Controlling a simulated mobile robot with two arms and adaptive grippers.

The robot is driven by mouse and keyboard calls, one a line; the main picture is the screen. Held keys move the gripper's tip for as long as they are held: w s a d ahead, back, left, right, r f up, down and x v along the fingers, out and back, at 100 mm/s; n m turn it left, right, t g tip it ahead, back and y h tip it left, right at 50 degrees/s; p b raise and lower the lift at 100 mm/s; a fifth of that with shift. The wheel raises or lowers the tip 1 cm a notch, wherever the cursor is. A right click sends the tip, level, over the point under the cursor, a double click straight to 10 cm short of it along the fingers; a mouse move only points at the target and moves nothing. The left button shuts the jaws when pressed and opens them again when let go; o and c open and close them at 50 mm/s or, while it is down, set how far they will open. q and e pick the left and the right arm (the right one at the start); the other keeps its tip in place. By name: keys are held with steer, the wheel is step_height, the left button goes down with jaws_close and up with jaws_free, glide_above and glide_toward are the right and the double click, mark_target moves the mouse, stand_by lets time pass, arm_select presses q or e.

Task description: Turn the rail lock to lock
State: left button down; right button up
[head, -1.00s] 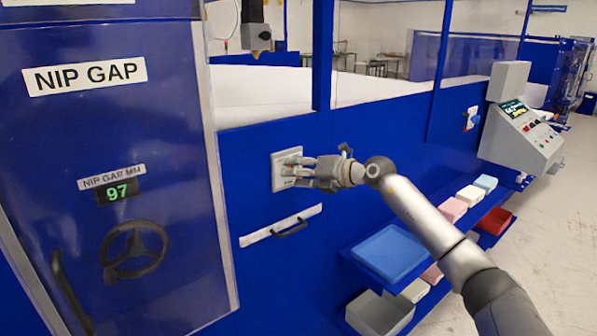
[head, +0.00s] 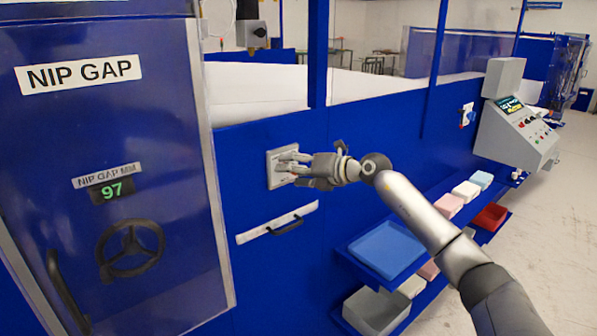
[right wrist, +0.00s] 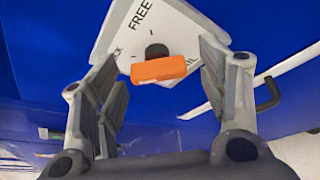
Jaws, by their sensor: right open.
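The rail lock is a white plate (head: 273,156) on the blue machine side, left of centre in the head view. In the right wrist view the plate (right wrist: 133,32) looks tilted, with the word FREE near its top edge and other lettering partly hidden. An orange handle (right wrist: 158,69) with a dark round hub stands on it. My right gripper (head: 285,168) is in front of the plate. In the right wrist view its open fingers (right wrist: 160,75) stand on either side of the orange handle, with visible gaps. My left gripper is in neither view.
A drawer strip with a black handle (head: 286,226) is below the plate. The nip gap cabinet (head: 60,130), with its handwheel (head: 130,250) and readout of 97, stands at left. A control console (head: 516,130) is at right.

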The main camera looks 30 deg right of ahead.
steer(key=v, duration=1.2)
stand_by(0.6)
